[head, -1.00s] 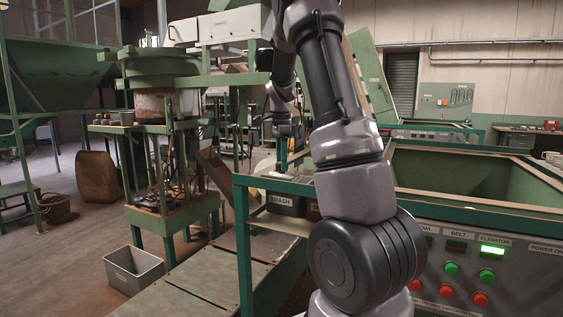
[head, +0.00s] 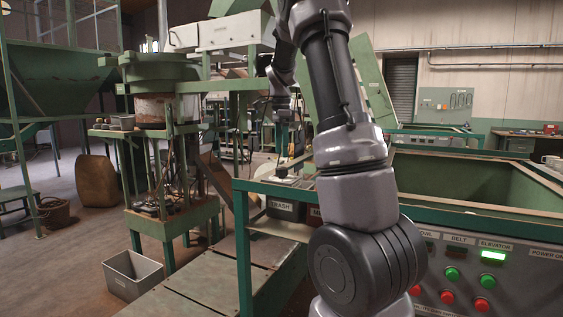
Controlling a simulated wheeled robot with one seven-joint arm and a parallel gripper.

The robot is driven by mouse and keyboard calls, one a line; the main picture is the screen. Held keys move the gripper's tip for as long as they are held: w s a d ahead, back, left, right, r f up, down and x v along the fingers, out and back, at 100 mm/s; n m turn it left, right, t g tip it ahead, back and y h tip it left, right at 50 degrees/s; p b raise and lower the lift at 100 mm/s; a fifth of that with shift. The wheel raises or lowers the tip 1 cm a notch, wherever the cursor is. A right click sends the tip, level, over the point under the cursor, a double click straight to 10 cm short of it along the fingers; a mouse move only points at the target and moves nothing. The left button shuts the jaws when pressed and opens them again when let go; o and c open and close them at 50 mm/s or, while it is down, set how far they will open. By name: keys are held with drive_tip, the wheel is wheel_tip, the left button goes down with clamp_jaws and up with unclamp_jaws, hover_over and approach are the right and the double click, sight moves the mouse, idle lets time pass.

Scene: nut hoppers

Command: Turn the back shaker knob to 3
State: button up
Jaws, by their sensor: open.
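My gripper (head: 284,132) hangs at the end of my arm near the middle of the head view, small and partly lost against the dark background. It is open, and I see nothing between its fingers. Below it, a small dark knob-like piece (head: 282,172) sits on a light plate on the green frame. The gripper is above this piece, apart from it. I cannot tell for certain whether it is the back shaker knob, and no number or pointer is readable. My upper arm covers the area just right of it.
A bin labelled TRASH (head: 283,209) sits under the green frame. A control panel (head: 470,262) with green and red buttons and a lit display is at right, below an open green hopper (head: 450,180). A grey bin (head: 133,274) stands on the floor at left.

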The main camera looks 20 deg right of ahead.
sight(281, 168)
wheel_tip(281, 168, up, 5)
drive_tip(key=shift+f, duration=0.2)
idle(0.4)
drive_tip(key=s+a+n+t, duration=0.2)
drive_tip(key=s+a+n, duration=0.3)
drive_tip(key=s, duration=0.4)
drive_tip(key=s+a+r+n+t+y, duration=0.1)
drive_tip(key=s+a+n+t, duration=0.1)
drive_tip(key=s+a+n, duration=0.3)
drive_tip(key=s+a+n+t+y, duration=0.1)
drive_tip(key=s+a+n+t, duration=0.2)
drive_tip(key=s, duration=0.9)
drive_tip(key=a+n, duration=0.2)
drive_tip(key=shift+s+r+n, duration=0.3)
drive_tip(key=shift+s+r, duration=0.05)
